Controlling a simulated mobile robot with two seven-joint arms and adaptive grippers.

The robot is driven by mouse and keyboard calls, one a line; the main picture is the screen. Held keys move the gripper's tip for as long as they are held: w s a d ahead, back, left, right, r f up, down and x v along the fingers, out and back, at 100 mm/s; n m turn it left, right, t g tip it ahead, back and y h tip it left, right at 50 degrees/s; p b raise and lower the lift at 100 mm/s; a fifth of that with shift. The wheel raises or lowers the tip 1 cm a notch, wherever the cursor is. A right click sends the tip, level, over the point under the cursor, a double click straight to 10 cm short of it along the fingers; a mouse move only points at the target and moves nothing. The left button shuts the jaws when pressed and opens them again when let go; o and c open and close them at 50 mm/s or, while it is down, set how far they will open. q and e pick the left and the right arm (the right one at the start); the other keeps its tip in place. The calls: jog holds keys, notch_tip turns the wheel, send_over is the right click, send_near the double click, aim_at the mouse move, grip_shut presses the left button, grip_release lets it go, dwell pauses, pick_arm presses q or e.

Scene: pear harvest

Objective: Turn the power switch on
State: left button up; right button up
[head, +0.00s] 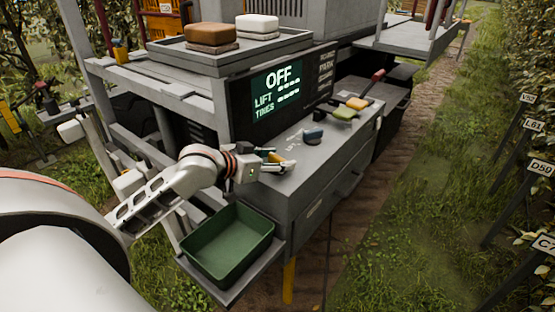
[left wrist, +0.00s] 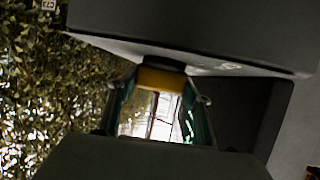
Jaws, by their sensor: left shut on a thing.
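My left gripper (head: 279,165) reaches in over the near left end of the grey control panel (head: 300,172). It is shut on a yellow switch knob (head: 277,158), which is partly hidden by the fingers in the head view. In the left wrist view the yellow knob (left wrist: 160,79) sits between the two fingertips of my left gripper (left wrist: 155,97), against the grey panel (left wrist: 200,68). The dark display screen (head: 277,90) reads OFF, with LIFT and TINES lines below. My right gripper is not in view.
A green bin (head: 231,241) sits below the gripper. A tray (head: 185,47) above holds a brown and a white block.

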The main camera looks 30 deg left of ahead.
pick_arm(q)
jog(key=shift+a+f+m+g+h+b, duration=0.15)
jog(key=shift+m+g+h+b, duration=0.15)
jog(key=shift+m+h, duration=0.6)
jog(key=shift+m+h+b, duration=0.3)
jog(key=shift+h+b, duration=0.05)
jog(key=shift+h, duration=0.05)
jog(key=shift+m+g+h+b, duration=0.3)
jog(key=shift+m+g+b, duration=0.1)
jog(key=shift+m+h+b, duration=0.4)
jog(key=shift+h+b, duration=0.1)
jog(key=shift+b, duration=0.05)
jog(key=shift+g+b, duration=0.3)
jog(key=shift+g, duration=0.1)
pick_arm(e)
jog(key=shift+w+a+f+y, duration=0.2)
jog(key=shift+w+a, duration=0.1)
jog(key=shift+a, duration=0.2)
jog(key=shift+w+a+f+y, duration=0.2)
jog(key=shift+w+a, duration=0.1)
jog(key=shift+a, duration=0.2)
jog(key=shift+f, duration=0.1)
pick_arm(q)
jog(key=o, duration=1.1)
